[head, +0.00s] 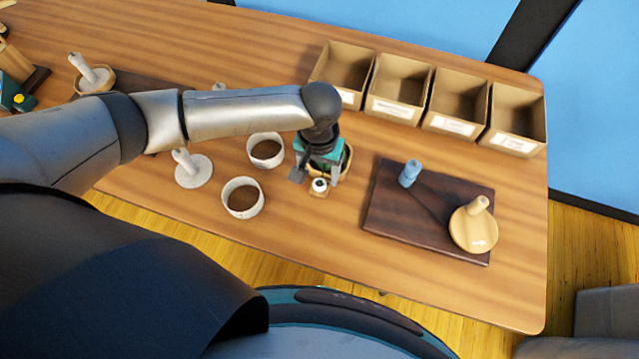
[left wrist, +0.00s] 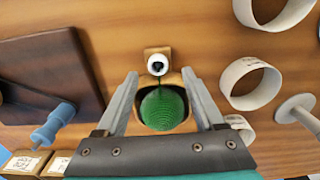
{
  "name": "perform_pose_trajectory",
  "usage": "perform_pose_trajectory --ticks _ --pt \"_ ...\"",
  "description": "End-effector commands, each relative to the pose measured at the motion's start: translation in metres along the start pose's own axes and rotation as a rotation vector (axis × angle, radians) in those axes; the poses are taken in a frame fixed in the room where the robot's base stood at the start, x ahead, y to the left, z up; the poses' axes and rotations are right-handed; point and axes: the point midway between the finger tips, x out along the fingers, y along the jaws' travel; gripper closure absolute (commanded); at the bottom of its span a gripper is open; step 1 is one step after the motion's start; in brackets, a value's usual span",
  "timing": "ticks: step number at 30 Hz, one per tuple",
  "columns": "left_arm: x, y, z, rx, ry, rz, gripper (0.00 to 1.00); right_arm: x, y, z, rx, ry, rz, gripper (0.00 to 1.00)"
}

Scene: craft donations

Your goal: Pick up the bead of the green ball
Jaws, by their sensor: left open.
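A green ball (left wrist: 162,108) with a ridged, yarn-like surface sits in a tan wooden holder (left wrist: 187,80) in the left wrist view. In the head view my arm hides the ball. A small white bead (left wrist: 157,64) with a dark centre stands on a small wooden block (left wrist: 152,51) just beyond the ball; the bead also shows in the head view (head: 319,184). My left gripper (head: 317,177) points down over the ball and holder. Its fingers are open and empty, on either side of the ball, with the tips near the bead. My right gripper is out of view.
White cups or rings (head: 242,211) and a white peg stand (head: 194,170) are left of the gripper. A dark board (head: 400,225) with a blue peg (head: 409,174) and a wooden disc (head: 472,230) lies right. Several labelled cardboard boxes (head: 395,111) line the back.

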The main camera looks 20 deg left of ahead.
Motion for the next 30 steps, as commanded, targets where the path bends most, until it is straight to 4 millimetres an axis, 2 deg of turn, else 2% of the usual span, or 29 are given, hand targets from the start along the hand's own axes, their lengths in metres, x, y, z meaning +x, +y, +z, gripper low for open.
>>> perform_pose_trajectory --ticks 1,6,14,30 --pt "0.012 0.002 -0.001 0.0 -0.001 -0.002 0.3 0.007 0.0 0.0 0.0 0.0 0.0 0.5" --pt "0.031 0.003 -0.001 0.0 -0.001 -0.001 0.3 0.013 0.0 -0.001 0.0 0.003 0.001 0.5" --pt "0.033 0.002 -0.001 0.001 0.0 -0.001 0.3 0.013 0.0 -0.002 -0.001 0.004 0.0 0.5" --pt "0.033 0.002 -0.001 0.0 -0.001 -0.001 0.89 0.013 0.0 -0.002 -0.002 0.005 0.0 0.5"
